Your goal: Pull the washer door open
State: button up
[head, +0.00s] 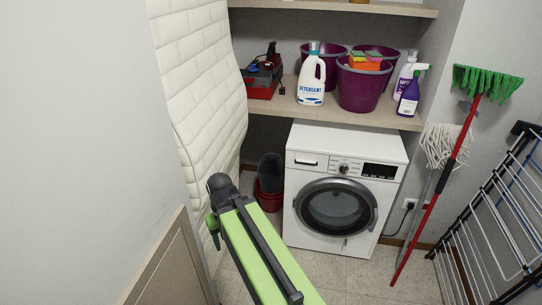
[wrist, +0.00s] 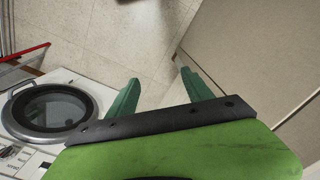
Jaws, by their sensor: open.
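The white washer (head: 305,232) stands under the lower shelf in the head view. Its round door (head: 336,207), with a dark glass and grey rim, looks shut. In the wrist view the washer door (wrist: 48,108) is at the left, appearing turned over. My gripper shows in the wrist view (wrist: 157,88) as two green fingers spread apart with nothing between them, over bare floor. It is apart from the washer door. In the head view my green arm reaches in from the bottom, left of the washer, and the fingertips are mostly hidden.
A white quilted mattress (head: 205,80) leans at the left. A red bucket (head: 268,197) stands left of the washer. A red-handled broom (head: 440,175) and a drying rack (head: 500,215) are at the right. Tiled floor (head: 350,284) before the washer is clear.

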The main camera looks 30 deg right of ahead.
aim_at(369, 216)
jog(key=z, duration=1.25)
jog(key=k, duration=0.5)
jog(key=u, duration=0.1)
jog(key=i, duration=1)
jog(key=u, duration=0.55)
